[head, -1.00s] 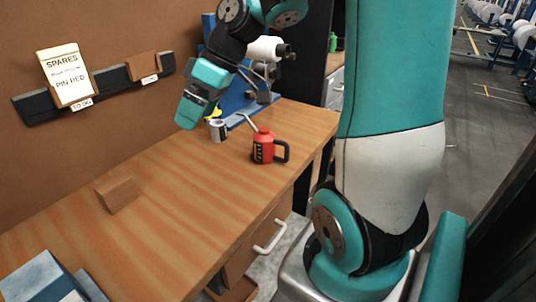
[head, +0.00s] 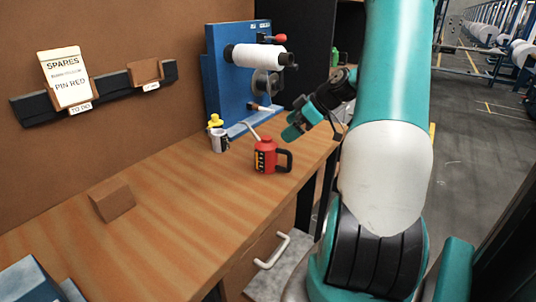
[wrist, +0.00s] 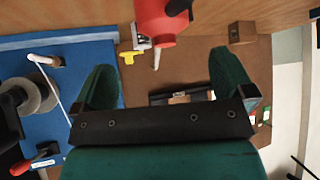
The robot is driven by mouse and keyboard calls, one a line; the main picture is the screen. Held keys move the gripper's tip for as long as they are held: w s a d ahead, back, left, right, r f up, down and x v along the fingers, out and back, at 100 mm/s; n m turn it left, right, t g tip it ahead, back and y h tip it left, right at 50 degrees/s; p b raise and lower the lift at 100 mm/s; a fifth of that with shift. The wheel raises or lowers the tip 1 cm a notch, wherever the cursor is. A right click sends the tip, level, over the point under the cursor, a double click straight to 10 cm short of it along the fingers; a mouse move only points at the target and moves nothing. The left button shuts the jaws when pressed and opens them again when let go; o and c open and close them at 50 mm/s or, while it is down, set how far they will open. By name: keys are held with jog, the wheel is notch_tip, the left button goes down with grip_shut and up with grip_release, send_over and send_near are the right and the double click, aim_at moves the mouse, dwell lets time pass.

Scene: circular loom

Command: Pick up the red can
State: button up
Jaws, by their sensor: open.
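The red can (head: 265,158) has a black side handle and a thin pale spout. It stands upright on the wooden bench, near its right end. My gripper (head: 299,123) is right of and above the can in the head view, apart from it. In the wrist view my gripper (wrist: 163,66) has its two green fingers spread wide with nothing between them. The red can (wrist: 162,24) is beyond the fingertips at the top edge there, partly cut off, its spout pointing toward the gap.
A grey-white can (head: 219,140) and a small yellow item (head: 214,121) are close left of the red can. Behind stands a blue loom stand (head: 225,80) with a white spool (head: 258,55). A brown block (head: 112,200) lies at left. The bench middle is clear.

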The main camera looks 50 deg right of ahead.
aim_at(271, 141)
jog(key=x, duration=0.4)
jog(key=shift+p+x, duration=1.15)
jog(key=shift+x, duration=1.6)
jog(key=shift+a, duration=0.2)
jog(key=shift+c, duration=0.5)
jog(key=c, duration=1)
jog(key=shift+r, duration=0.1)
notch_tip(271, 141, up, 20)
jog(key=b, duration=0.1)
